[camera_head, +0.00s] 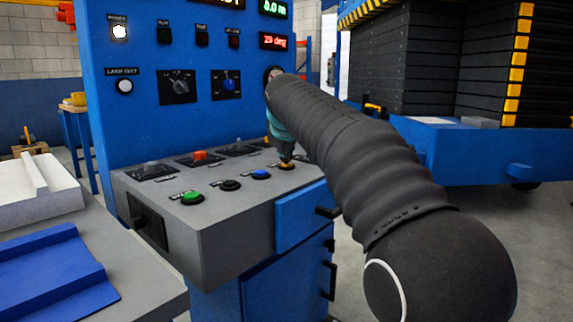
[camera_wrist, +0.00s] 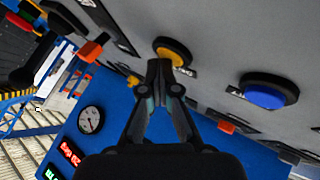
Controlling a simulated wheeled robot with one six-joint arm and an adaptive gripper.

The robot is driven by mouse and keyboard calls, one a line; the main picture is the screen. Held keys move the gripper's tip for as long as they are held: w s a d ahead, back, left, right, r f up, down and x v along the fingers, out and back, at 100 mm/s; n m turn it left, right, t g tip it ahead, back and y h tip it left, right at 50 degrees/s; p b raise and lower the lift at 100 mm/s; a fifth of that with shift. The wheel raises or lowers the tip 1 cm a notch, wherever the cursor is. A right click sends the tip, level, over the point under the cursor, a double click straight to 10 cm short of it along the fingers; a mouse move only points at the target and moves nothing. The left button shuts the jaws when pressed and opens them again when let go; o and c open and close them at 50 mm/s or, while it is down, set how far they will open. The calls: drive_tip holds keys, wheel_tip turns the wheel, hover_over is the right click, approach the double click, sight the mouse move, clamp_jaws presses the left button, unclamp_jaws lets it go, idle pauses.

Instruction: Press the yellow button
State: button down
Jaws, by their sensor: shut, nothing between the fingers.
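The yellow button (camera_head: 287,167) sits at the right end of a row of round buttons on the grey sloped top of the blue control console. In the wrist view, the yellow button (camera_wrist: 172,46) shows just beyond my fingertips, with a black ring around it. My gripper (camera_head: 285,157) points down at the yellow button, and its fingertips hide part of it. In the wrist view, my gripper (camera_wrist: 159,68) is shut and empty, its tips at the button's near edge. I cannot tell whether they touch it.
A blue button (camera_head: 260,174) is beside the yellow one, then a black button (camera_head: 229,185) and a green button (camera_head: 192,197). A red switch (camera_head: 200,155) stands behind them. The blue upright panel (camera_head: 140,100) rises close behind my gripper.

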idle(0.3)
drive_tip(key=shift+r+p, duration=0.8)
drive_tip(key=shift+p, duration=0.15)
wheel_tip(320, 180, up, 5)
drive_tip(key=p, duration=0.5)
drive_tip(key=shift+r, duration=0.1)
idle(0.3)
